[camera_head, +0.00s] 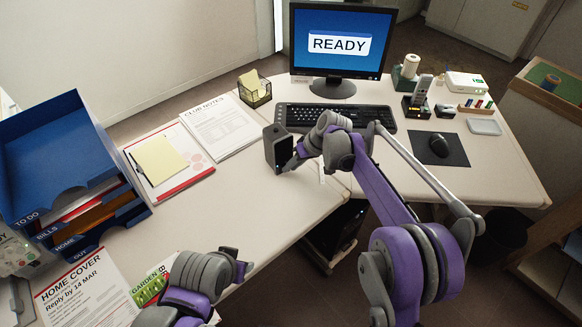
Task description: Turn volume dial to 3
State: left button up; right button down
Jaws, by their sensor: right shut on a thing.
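A small dark grey speaker-like box (271,152) stands on the desk left of the keyboard. My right gripper (291,162) is at the right side of this box, low on its face, shut on what appears to be its volume dial. The dial and its numbers are hidden by the gripper and too small to read. My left gripper (238,265) is empty near the front edge of the desk, over the lower left, away from the box; its finger gap is not clear.
The monitor (340,42) reads READY, with the keyboard (283,117) before it. A yellow-note holder (254,91) and papers (221,127) lie left of the box. Blue trays (60,150) stand far left.

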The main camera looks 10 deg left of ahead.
pick_arm(q)
jog(key=shift+f+b, duration=0.4)
jog(key=shift+f, duration=0.1)
pick_arm(e)
jog(key=shift+w+d+f+g+y, duration=0.15)
jog(key=shift+w+g+y, duration=0.05)
jog(key=shift+g+y, duration=0.6)
jog(key=c, duration=0.7)
grip_release()
pick_arm(q)
jog(key=shift+r+p, duration=0.5)
jog(key=shift+r, duration=0.05)
pick_arm(e)
jog(key=v, duration=1.1)
jog(key=shift+f, duration=0.15)
